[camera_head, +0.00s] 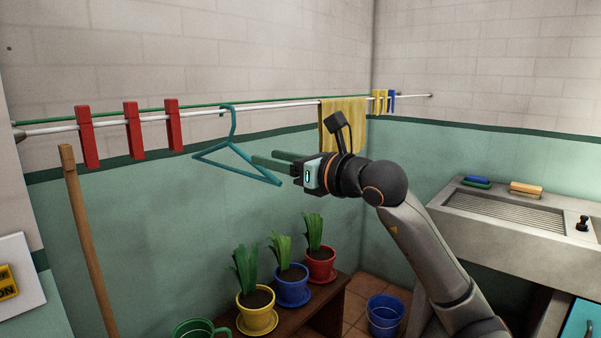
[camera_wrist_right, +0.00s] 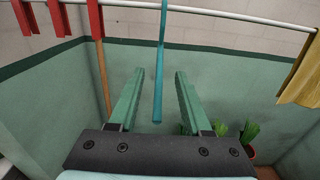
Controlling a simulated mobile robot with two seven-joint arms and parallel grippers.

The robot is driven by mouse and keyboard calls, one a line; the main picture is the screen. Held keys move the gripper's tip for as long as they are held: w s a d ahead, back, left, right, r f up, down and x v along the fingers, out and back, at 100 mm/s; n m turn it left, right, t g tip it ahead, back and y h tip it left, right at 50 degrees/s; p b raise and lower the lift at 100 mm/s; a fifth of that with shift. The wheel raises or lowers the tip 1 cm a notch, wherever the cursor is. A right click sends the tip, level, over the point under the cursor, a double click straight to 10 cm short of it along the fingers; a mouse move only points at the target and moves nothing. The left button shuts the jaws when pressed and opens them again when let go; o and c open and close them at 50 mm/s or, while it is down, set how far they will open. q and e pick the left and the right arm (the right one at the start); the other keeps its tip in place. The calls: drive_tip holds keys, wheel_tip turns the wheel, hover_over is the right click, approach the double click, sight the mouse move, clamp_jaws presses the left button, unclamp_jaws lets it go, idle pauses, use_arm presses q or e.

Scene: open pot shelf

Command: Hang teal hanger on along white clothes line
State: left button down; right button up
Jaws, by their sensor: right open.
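The teal hanger (camera_head: 238,160) is at the white clothes line (camera_head: 280,105), its hook up at the line and its body hanging below, slightly tilted. In the right wrist view the hanger (camera_wrist_right: 160,70) shows edge-on as a vertical teal bar, in front of and between the fingers. The white line (camera_wrist_right: 220,14) crosses the top of that view. My right gripper (camera_head: 270,160) is open, its green fingers beside the hanger's right part; the fingers (camera_wrist_right: 158,90) stand apart with a gap either side of the bar. My left gripper is not in view.
Red clothespins (camera_head: 133,130) are on the line at left; a yellow cloth (camera_head: 343,122) and small yellow and blue pegs hang at right. Potted plants (camera_head: 290,285) stand on a low bench below. A wooden pole (camera_head: 88,240) leans at left. A sink (camera_head: 510,215) is at right.

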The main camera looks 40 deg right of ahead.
drive_tip(key=s+b, duration=0.2)
drive_tip(key=s, duration=0.5)
drive_tip(key=shift+d, duration=0.3)
